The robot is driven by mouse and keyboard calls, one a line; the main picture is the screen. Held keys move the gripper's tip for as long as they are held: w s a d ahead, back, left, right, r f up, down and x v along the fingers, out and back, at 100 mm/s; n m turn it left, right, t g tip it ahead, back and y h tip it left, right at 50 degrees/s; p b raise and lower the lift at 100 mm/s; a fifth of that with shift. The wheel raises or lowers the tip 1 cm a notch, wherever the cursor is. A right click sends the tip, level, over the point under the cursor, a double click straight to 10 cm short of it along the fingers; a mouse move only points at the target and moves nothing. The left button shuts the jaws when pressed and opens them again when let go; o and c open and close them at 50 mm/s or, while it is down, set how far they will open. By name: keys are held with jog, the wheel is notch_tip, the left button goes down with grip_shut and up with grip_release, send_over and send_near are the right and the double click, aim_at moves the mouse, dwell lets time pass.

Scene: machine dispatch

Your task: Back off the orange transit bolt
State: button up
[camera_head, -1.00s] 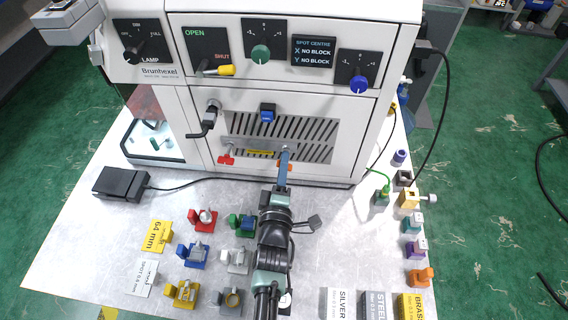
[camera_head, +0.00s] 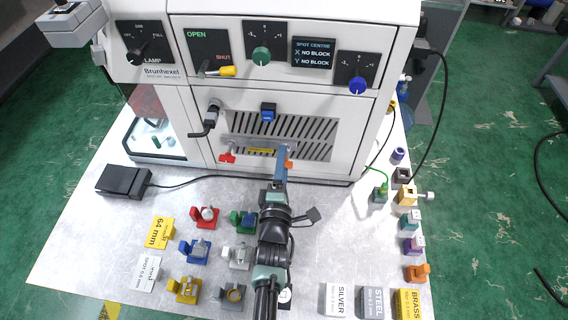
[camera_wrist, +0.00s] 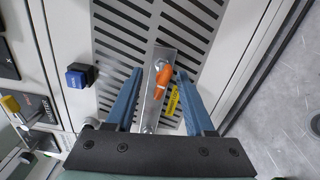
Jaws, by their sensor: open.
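The orange transit bolt (camera_wrist: 161,80) shows in the wrist view as an orange handle over a metal bar (camera_wrist: 154,110) on the machine's slotted front panel. In the head view only a small orange part (camera_head: 289,164) shows beside my gripper (camera_head: 282,154), which hides the rest. My gripper (camera_wrist: 159,76) is open in the wrist view. Its two blue fingers stand apart, one on each side of the orange handle, with a gap on both sides. I cannot tell how far the fingertips are from the panel in depth.
A yellow label (camera_wrist: 173,101) sits close to the right finger. Several coloured fixtures, such as a green one (camera_head: 241,219), stand on the table (camera_head: 330,230) below my arm.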

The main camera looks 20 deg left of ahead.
jog(key=p+v, duration=0.2)
jog(key=v, duration=0.2)
dwell(0.5)
